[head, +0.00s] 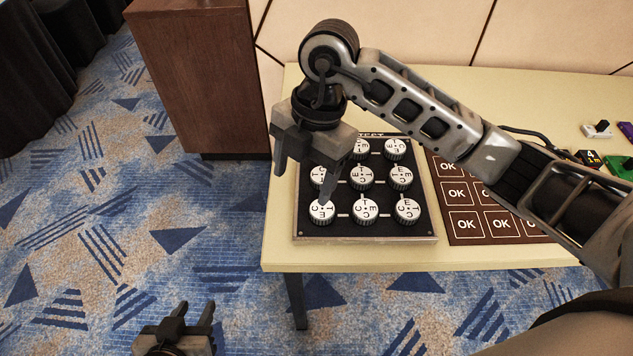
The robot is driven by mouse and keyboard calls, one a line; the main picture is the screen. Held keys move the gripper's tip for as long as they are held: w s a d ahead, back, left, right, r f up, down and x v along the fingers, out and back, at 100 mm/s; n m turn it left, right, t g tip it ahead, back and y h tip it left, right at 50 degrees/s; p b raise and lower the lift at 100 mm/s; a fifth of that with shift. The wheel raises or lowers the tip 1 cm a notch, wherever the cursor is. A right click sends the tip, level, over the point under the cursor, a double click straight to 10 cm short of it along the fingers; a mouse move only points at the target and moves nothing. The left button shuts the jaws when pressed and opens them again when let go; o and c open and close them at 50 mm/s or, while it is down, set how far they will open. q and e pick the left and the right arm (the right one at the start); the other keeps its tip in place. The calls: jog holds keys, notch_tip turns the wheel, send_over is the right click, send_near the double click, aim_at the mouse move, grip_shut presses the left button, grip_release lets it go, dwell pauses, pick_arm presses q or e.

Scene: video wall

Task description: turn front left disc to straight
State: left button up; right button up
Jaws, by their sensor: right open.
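The front left disc (321,212) is a round white knob with black letters on a dark panel (428,228). Its letters look turned, not upright. My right gripper (302,186) hangs over the panel's left edge with its jaws apart. One finger is over the left column of discs, its tip just above or at the front left disc; I cannot tell whether they touch. The other finger is left of the panel. My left gripper (196,312) is low at the bottom, away from the table, with its fingers apart and empty.
Several similar discs, such as the front middle disc (365,211) and front right disc (407,209), stand close by. A brown board of OK squares (463,222) lies to the right on the pale table (400,258). A wooden cabinet (200,80) stands behind left.

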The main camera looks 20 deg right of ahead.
jog(key=w+d+r+m+t+h, duration=0.1)
jog(key=w+d+r+m+h, duration=0.1)
jog(key=w+d+h, duration=0.15)
send_near(322, 212)
jog(key=shift+y, duration=0.45)
jog(key=f, duration=0.5)
jog(key=d+f, duration=0.1)
jog(key=f, duration=0.2)
jog(key=shift+w+f+p, duration=0.3)
jog(key=shift+w+p, duration=0.05)
jog(key=c, duration=1)
